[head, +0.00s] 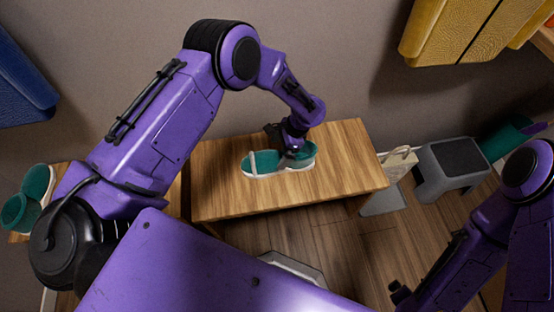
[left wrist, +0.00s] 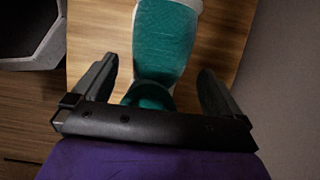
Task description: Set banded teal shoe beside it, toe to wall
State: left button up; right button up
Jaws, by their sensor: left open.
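A teal shoe (head: 262,164) with a pale band and white sole lies on the wooden bench (head: 235,200), lengthwise along it. The band crosses its left part in the head view. My left gripper (head: 294,148) is over the shoe's right part. In the left wrist view my left gripper (left wrist: 158,95) is open, with a finger on each side of the teal shoe (left wrist: 163,40). I cannot tell whether the fingers touch it. My right gripper (head: 400,292) shows dark and small at the lower right; its jaws are unclear.
More teal shoes (head: 38,184) stand at the far left, partly behind my arm. A grey stool (head: 452,165) and a pale bag (head: 398,160) are right of the bench. A teal object (head: 505,138) lies beyond the stool. The bench's right end is clear; the wall (head: 350,70) runs behind.

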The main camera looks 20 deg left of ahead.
aim_at(277, 154)
pick_arm(q)
jog(key=x, duration=0.3)
jog(key=c, duration=1.2)
